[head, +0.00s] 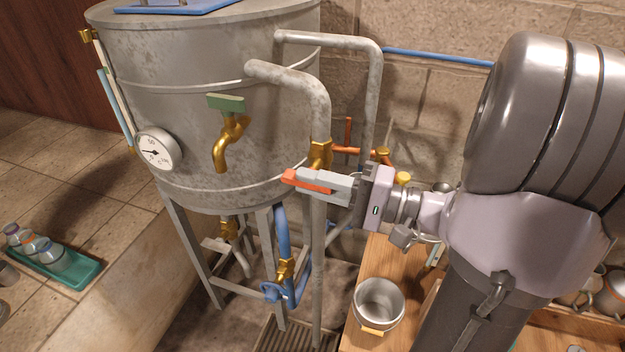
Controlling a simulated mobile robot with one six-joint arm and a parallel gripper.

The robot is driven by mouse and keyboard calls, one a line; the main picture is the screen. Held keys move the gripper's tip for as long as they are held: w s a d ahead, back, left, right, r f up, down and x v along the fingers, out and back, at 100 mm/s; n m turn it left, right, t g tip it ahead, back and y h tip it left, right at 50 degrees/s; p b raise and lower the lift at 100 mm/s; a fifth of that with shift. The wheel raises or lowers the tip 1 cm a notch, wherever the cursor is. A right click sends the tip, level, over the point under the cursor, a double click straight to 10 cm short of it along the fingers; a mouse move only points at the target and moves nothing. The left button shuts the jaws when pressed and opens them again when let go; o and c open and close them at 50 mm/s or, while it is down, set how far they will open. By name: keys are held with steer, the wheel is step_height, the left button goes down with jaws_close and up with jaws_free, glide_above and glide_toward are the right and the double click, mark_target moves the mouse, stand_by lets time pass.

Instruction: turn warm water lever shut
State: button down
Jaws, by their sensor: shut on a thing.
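The warm water lever (308,181) is a red-orange handle in front of the grey pipe, just below a brass valve body (320,153). My gripper (322,186) comes in from the right and is shut on this lever. The lever's left end sticks out past the fingers, pointing left. The fingers and the gripper body hide the rest of it and its joint with the valve.
The metal tank (205,60) carries a round gauge (158,149) and a brass tap with a green handle (227,104). A blue pipe with a brass valve (285,271) runs below. A metal pot (379,303) stands on the wooden bench. A green tray (85,275) holds several jars.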

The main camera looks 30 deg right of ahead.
steer(key=c, duration=1.5)
jaws_free()
steer(key=shift+a, duration=0.1)
steer(key=shift+o, duration=0.2)
steer(key=p+v, duration=0.5)
steer(key=v, duration=1.2)
steer(key=shift+s, duration=0.2)
steer(key=shift+f, duration=0.15)
